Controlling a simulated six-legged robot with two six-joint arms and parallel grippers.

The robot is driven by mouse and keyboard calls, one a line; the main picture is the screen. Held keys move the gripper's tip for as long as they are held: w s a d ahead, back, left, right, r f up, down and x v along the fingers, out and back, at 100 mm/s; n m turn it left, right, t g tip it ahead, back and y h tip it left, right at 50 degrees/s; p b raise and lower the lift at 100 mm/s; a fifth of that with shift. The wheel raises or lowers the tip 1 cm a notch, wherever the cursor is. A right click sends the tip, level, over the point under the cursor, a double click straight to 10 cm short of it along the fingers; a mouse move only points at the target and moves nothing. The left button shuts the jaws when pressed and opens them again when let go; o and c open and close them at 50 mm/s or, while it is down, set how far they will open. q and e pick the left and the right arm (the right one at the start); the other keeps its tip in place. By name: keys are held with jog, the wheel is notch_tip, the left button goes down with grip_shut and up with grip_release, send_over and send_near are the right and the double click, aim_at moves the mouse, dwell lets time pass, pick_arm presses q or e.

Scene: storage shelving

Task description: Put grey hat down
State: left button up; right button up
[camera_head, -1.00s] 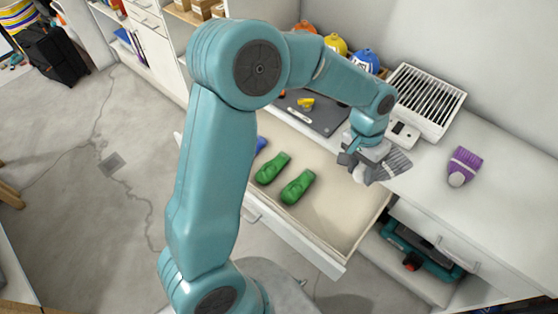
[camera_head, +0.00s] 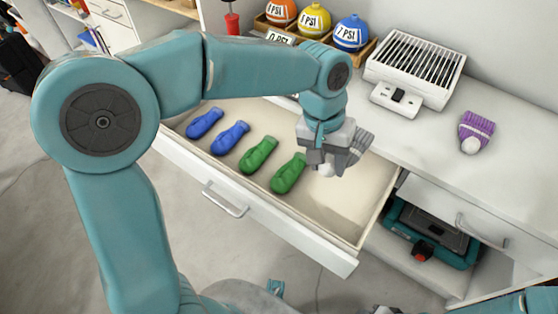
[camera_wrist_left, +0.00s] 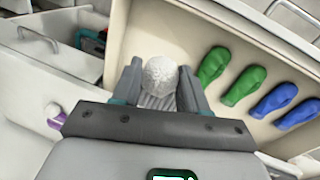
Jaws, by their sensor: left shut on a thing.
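The grey hat (camera_head: 359,147), striped with a pale pompom, is in my left gripper (camera_head: 322,165). In the left wrist view the hat (camera_wrist_left: 160,78) sits between the two fingers of the left gripper (camera_wrist_left: 158,88), pompom outward. The gripper is shut on it, over the right part of the open drawer (camera_head: 345,245). A green glove-like item (camera_head: 288,174) lies just left of the gripper in the drawer. I cannot tell whether the hat touches the drawer floor.
Another green item (camera_head: 258,155) and two blue items (camera_head: 230,138) lie in the drawer's left part. A purple hat (camera_head: 476,132) rests on the counter near a white heater (camera_head: 416,82). The drawer's right end has bare floor.

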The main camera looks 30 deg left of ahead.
pick_arm(q)
jog(key=shift+s+d+f, duration=0.2)
jog(key=shift+d+f, duration=0.05)
jog(key=shift+f, duration=0.2)
notch_tip(320, 180, down, 20)
jog(key=b, duration=0.6)
jog(key=shift+d+r, duration=0.1)
jog(key=shift+r, duration=0.1)
jog(key=shift+s, duration=0.1)
pick_arm(e)
notch_tip(320, 180, down, 7)
pick_arm(q)
jog(key=o, duration=0.7)
jog(key=shift+f, duration=0.1)
jog(key=o, duration=0.5)
jog(key=shift+c, duration=0.2)
pick_arm(e)
jog(key=shift+f, duration=0.1)
